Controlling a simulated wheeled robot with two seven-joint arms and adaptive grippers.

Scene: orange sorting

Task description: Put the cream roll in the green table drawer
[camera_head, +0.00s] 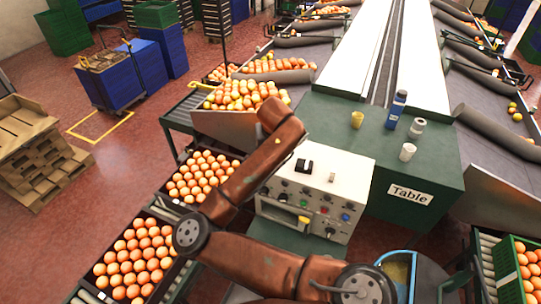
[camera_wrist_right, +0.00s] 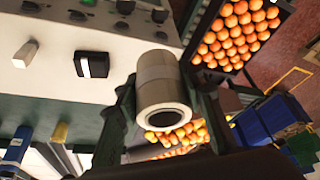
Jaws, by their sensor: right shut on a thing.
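The cream roll (camera_wrist_right: 161,82) is in the right wrist view, held between the two dark fingers of my right gripper (camera_wrist_right: 163,105), with its round end and hollow core facing the camera. The roll is up beside the white control panel. In the head view my brown arm reaches up past the panel's left side; its gripper and the roll are hidden there. The green table (camera_head: 345,118) stands behind the panel, with a white "Table" label (camera_head: 410,195) on its front. I cannot make out an open drawer. My left gripper is not in view.
On the green table stand a yellow cup (camera_head: 357,119), a blue bottle (camera_head: 396,109) and two pale cylinders, one grey-white (camera_head: 417,128) and one cream (camera_head: 407,152). The control panel (camera_head: 345,165) carries knobs and a black box (camera_head: 304,167). Orange crates (camera_head: 168,190) line the left.

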